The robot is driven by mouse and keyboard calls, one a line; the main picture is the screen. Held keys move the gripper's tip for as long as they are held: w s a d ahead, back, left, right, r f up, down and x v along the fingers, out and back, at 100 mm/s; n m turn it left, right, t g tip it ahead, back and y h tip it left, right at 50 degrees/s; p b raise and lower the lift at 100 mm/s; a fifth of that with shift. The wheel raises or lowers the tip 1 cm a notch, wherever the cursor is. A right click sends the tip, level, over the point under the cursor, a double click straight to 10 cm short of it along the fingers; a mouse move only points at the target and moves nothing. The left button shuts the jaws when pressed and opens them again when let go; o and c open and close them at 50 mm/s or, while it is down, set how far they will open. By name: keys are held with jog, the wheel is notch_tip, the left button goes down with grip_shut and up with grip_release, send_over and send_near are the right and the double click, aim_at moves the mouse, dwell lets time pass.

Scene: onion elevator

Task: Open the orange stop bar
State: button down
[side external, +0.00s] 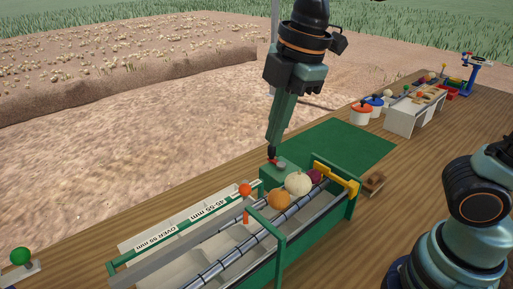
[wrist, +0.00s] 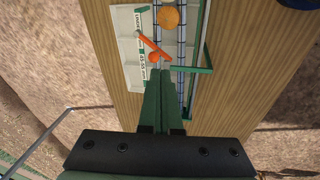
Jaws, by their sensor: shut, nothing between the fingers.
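The orange stop bar (wrist: 150,45) lies slantwise across the roller machine in the wrist view, with an orange ball knob (wrist: 154,57) beside it. In the side view the orange knob (side external: 245,189) stands above the rollers, with a short orange piece (side external: 246,215) below it. My gripper (side external: 272,155) is shut and empty, pointing down over the green box of the machine, behind and right of the knob. In the wrist view its fingertips (wrist: 160,73) are just below the knob in the picture; I cannot tell whether they touch it.
An orange onion (side external: 279,199), a white onion (side external: 298,183) and a purple onion (side external: 314,176) sit on the rollers by a yellow bar (side external: 335,178). A green frame post (side external: 279,255) rises in front. A green mat (side external: 345,146) is clear behind.

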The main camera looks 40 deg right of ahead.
aim_at(245, 193)
jog(key=s+d+f+m, duration=0.1)
jog(key=s+d+m, duration=0.2)
jog(key=m, duration=0.6)
jog(key=shift+t, duration=0.3)
jog(key=x, duration=0.9)
jog(key=shift+s+a+f, duration=0.25)
jog(key=shift+s+f, duration=0.05)
jog(key=shift+f, duration=0.1)
jog(key=shift+w+a+f, duration=0.2)
jog(key=shift+w+a, duration=0.45)
jog(key=shift+w, duration=0.15)
jog(key=shift+w+a+f, duration=0.2)
jog(key=shift+w+a, duration=0.5)
jog(key=shift+w, duration=0.1)
